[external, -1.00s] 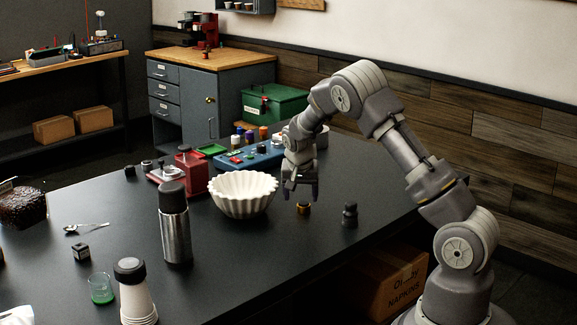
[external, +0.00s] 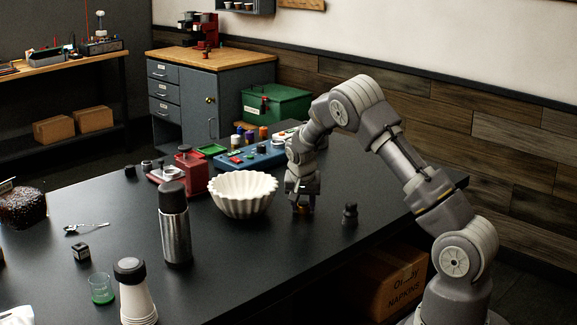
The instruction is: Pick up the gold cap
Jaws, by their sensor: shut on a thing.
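The gold cap (external: 302,209) sits on the dark table, right of the white fluted bowl. Only a small gold part of it shows, low between my fingers. My gripper (external: 302,206) points straight down over it and is shut on it. The fingers hide most of the cap. I cannot tell any gap between the cap and the table.
The white fluted bowl (external: 243,194) stands close on the left of my gripper. A small dark knobbed piece (external: 350,214) stands close on the right. A steel flask (external: 175,225) and stacked cups (external: 137,292) stand farther left. The table front (external: 255,265) is clear.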

